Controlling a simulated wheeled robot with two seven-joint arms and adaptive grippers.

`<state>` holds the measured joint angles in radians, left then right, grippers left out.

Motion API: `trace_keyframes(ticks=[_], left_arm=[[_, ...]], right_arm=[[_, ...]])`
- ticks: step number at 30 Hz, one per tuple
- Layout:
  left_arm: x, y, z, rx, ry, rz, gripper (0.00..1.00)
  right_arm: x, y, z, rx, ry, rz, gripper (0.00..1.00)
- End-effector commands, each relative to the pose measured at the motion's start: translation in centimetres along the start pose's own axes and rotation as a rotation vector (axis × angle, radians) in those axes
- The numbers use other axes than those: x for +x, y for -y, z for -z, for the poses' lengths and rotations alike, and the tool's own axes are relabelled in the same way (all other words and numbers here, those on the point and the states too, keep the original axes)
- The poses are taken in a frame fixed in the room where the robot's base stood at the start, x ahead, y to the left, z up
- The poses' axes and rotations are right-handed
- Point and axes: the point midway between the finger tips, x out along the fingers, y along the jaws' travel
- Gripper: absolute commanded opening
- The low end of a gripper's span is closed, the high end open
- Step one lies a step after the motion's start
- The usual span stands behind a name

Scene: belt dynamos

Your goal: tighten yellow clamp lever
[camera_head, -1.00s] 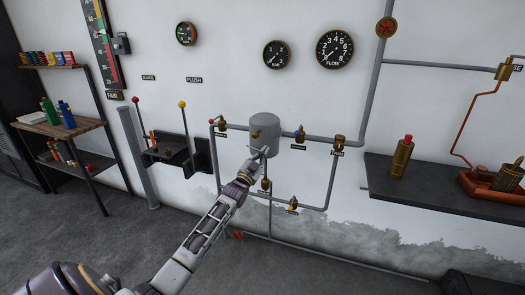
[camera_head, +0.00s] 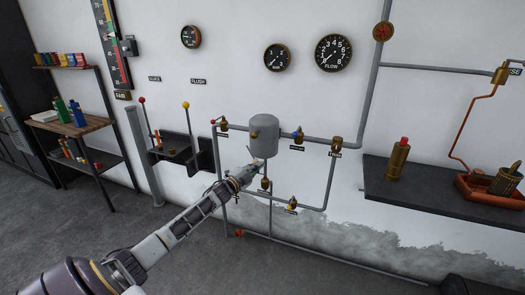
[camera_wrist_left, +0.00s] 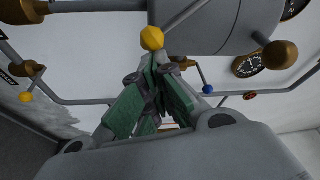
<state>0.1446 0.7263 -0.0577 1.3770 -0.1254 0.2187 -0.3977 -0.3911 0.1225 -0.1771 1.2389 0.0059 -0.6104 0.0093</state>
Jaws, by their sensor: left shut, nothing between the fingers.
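A yellow ball knob (camera_wrist_left: 152,38) on a thin lever shows large in the left wrist view, just beyond my left fingertips and below the grey tank. I cannot tell whether the fingertips touch it. My left gripper (camera_wrist_left: 160,72) is shut and empty, its green finger pads together. In the head view my left gripper (camera_head: 257,164) is just below the grey tank (camera_head: 264,133), in front of the pipes; the knob is too small there to make out surely. My right gripper is not in view.
Pipes and brass valves surround the tank, including a blue-knobbed lever (camera_wrist_left: 208,89) and another yellow knob (camera_wrist_left: 26,97). A yellow-topped lever (camera_head: 186,105) stands to the left. A dark shelf (camera_head: 440,197) with a brass bottle (camera_head: 397,160) juts out at right.

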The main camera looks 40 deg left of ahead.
Motion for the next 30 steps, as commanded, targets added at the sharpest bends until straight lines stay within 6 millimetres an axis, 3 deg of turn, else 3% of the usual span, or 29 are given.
trace_keyframes(ticks=[15, 30], left_arm=[[-1.3, -1.1, -3.9, 0.426, 0.002, -0.146, 0.00], [-1.8, -1.2, -5.2, 0.562, 0.001, -0.191, 0.00]], right_arm=[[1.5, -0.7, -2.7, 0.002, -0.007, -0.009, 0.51], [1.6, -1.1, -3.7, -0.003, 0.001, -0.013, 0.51]])
